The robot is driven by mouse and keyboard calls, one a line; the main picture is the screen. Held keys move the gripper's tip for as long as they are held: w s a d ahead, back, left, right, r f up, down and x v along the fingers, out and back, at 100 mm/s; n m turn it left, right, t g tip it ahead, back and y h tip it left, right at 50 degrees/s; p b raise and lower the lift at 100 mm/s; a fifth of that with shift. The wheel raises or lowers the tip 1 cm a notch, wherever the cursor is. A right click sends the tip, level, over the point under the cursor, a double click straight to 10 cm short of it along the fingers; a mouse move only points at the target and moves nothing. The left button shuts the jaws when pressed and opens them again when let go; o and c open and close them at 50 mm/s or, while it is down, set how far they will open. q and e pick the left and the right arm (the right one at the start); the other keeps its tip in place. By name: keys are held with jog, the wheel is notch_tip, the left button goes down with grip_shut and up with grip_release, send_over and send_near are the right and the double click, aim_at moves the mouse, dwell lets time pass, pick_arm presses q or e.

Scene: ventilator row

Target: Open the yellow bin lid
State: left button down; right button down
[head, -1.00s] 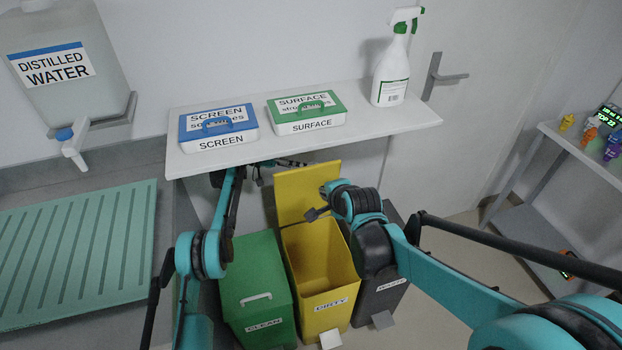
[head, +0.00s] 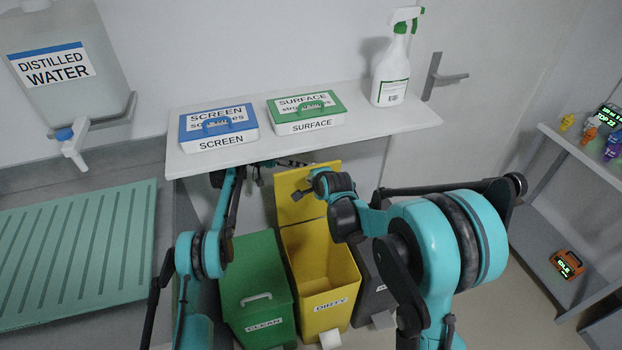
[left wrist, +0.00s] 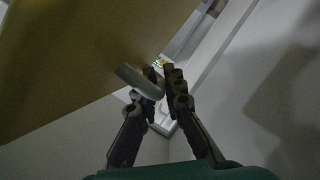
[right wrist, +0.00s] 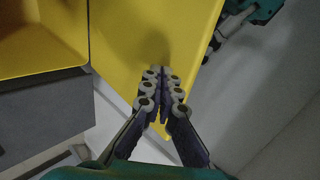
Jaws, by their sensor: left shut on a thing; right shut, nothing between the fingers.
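The yellow bin (head: 334,266), labelled DIRTY, stands between a green and a dark bin, its inside visible. Its yellow lid (head: 288,210) stands raised at the back edge, below the shelf. In the left wrist view the lid (left wrist: 70,70) has a pale handle (left wrist: 138,82), and my left gripper (left wrist: 160,78) is shut on it. My left gripper's tips are mostly hidden under the shelf in the head view. My right gripper (head: 298,195) is shut and empty in front of the lid's inner face; the right wrist view shows its closed tips (right wrist: 160,75) against or close to the lid.
The shelf (head: 370,123) above holds a blue SCREEN box (head: 218,128), a green SURFACE box (head: 305,112) and a spray bottle (head: 392,75). The green CLEAN bin (head: 255,280) is shut. A side rack (head: 540,260) stands at right.

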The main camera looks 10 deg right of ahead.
pick_arm(q)
jog(key=shift+r, duration=0.15)
pick_arm(e)
jog(key=shift+w, duration=0.3)
